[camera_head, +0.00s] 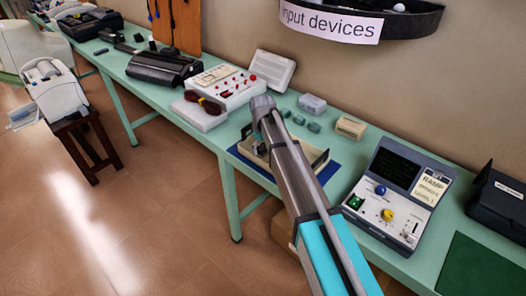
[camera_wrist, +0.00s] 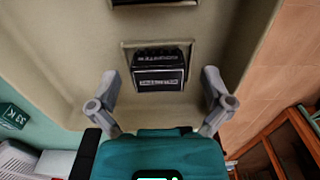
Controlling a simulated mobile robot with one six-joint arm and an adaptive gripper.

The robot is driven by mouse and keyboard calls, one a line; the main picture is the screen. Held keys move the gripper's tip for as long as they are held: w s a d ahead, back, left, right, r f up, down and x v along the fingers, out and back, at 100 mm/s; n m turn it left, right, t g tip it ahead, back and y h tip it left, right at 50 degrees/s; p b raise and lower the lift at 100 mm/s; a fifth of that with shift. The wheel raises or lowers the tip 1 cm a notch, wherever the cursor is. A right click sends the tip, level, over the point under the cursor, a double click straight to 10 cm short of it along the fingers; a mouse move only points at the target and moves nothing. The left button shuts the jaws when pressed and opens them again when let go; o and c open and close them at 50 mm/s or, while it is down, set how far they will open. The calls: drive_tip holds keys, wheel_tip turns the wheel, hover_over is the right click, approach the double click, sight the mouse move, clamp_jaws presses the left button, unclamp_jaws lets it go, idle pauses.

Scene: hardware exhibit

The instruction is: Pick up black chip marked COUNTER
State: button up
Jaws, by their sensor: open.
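The black chip (camera_wrist: 160,70) sits in a square recess of a beige tray (camera_wrist: 75,60) in the wrist view. Its ridged upper part bears lettering that looks upside down, and a pale label shows on its near face; both are too small to read surely. My gripper (camera_wrist: 160,78) is open, with one finger left and one finger right of the chip. Both fingers appear apart from it, and nothing is held. In the head view the tray (camera_head: 247,149) lies on the bench, partly hidden behind my arm; the chip and fingertips are hidden there.
Another dark piece (camera_wrist: 155,2) shows at the wrist view's top edge. A green block marked 33 K (camera_wrist: 14,117) lies outside the tray. On the bench stand a ramp console (camera_head: 405,190) to the right, a white control panel (camera_head: 225,84) to the left and a beige box (camera_head: 350,127) behind.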

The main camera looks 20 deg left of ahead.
idle(0.4)
drive_tip(key=c, duration=1.1)
drive_tip(key=shift+r, duration=0.15)
wheel_tip(320, 180, up, 3)
drive_tip(key=p, duration=0.3)
drive_tip(key=shift+f, duration=0.2)
drive_tip(key=s+d+r+p, duration=0.7)
drive_tip(key=s+r+p, duration=0.3)
drive_tip(key=s, duration=0.1)
drive_tip(key=shift+s+d, duration=0.35)
drive_tip(key=shift+d, duration=0.05)
